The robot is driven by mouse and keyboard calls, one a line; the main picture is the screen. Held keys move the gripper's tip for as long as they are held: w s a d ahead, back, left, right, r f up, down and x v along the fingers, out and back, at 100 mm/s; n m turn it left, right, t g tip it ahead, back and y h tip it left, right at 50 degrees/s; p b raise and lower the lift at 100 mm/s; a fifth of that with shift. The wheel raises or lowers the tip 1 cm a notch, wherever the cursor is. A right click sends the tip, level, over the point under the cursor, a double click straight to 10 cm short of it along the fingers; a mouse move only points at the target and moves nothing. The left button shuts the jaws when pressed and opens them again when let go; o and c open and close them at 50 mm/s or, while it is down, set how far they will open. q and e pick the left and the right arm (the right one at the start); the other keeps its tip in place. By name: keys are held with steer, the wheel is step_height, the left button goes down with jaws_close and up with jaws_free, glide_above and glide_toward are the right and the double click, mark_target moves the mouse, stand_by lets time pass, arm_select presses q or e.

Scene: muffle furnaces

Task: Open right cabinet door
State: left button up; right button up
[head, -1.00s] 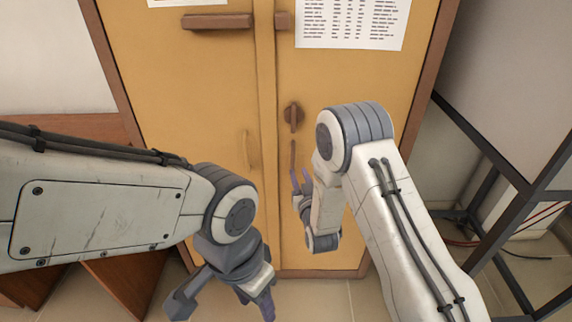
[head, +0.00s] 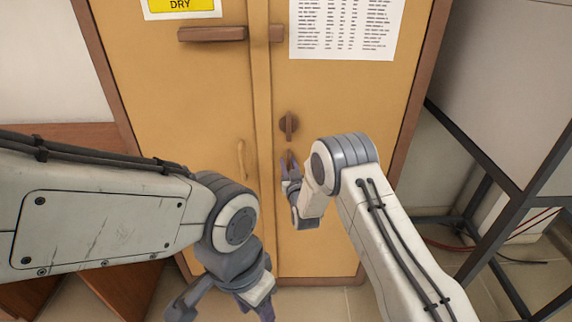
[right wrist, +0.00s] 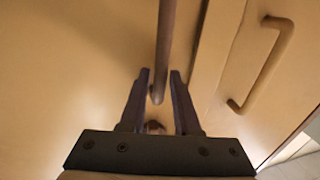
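In the right wrist view, the open fingers of my right gripper (right wrist: 159,76) stand on either side of the lower end of the bar handle (right wrist: 165,45). A gap shows on both sides, and I see no contact. My left gripper (head: 224,308) hangs low at the bottom edge, fingers apart and empty, away from the doors.
The left cabinet door (head: 185,90) is shut; its slim handle (head: 241,160) also shows in the right wrist view (right wrist: 265,65). A dark metal frame (head: 490,180) stands close on the right, with cables on the floor. A wooden piece (head: 75,140) is at the left.

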jaws_close()
stand_by(1.4)
